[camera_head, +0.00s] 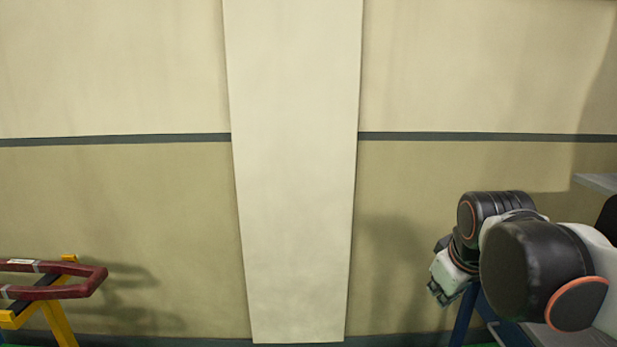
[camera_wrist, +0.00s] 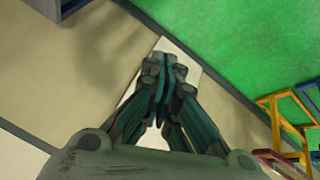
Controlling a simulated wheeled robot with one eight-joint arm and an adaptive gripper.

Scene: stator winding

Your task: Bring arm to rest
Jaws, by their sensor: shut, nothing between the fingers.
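My gripper (camera_wrist: 165,75) shows in the wrist view with its fingers shut together and nothing between them. Behind it lie the wall and a green floor. In the head view my arm is folded at the lower right, and the gripper end (camera_head: 445,290) hangs low at the arm's left side. The fingertips are too small and dark to make out clearly there. My gripper touches nothing that I can see.
A yellow stand (camera_head: 55,315) carrying a dark red coil frame (camera_head: 80,287) is at the lower left; yellow framing (camera_wrist: 285,125) also shows in the wrist view. A pale pillar (camera_head: 295,180) stands mid-wall. A grey shelf (camera_head: 597,182) is at the right edge. The middle is clear.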

